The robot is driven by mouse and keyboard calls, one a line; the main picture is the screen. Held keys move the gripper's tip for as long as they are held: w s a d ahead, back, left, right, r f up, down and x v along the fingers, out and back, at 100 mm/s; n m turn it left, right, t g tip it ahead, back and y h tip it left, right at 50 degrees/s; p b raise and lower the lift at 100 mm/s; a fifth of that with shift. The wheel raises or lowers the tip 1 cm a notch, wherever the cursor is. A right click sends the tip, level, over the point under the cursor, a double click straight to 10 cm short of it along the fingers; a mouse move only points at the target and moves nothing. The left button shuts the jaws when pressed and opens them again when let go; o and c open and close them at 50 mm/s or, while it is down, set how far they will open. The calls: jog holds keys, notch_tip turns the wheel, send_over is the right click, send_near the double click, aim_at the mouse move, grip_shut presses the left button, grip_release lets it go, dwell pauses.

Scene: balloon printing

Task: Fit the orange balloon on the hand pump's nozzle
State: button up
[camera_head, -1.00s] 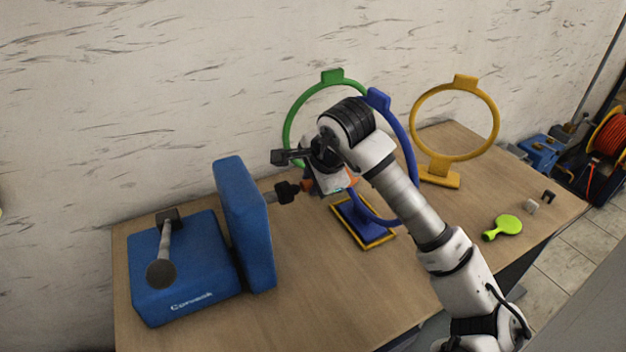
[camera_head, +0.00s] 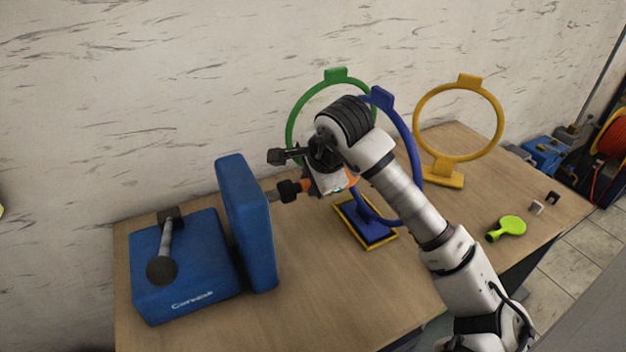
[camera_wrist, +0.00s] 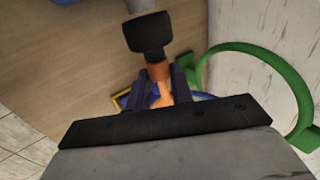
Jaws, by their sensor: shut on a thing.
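The hand pump (camera_head: 188,265) is a blue box with a grey lever, and a blue upright block stands at its right side. Its nozzle, with a black end piece (camera_head: 289,190), points right from that block. The black end piece also shows in the wrist view (camera_wrist: 150,36). My gripper (camera_wrist: 164,84) is shut on the orange balloon (camera_wrist: 157,71), holding it between dark fingers. The balloon's mouth meets the black end piece in line with it; how far it sits over it I cannot tell. In the head view, the balloon (camera_head: 307,186) is mostly hidden by my gripper.
A green ring (camera_head: 292,112), a blue ring (camera_head: 414,150) on a blue and yellow base, and a yellow ring (camera_head: 498,125) stand on the wooden table (camera_head: 300,300). A lime-green balloon (camera_head: 511,226) and small blocks lie at the right. The front middle is clear.

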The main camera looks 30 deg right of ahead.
jog(key=shift+a, duration=0.15)
jog(key=o, duration=0.8)
jog(key=shift+o, duration=0.2)
jog(key=p+v, duration=0.1)
jog(key=v, duration=0.8)
jog(key=shift+p, duration=0.4)
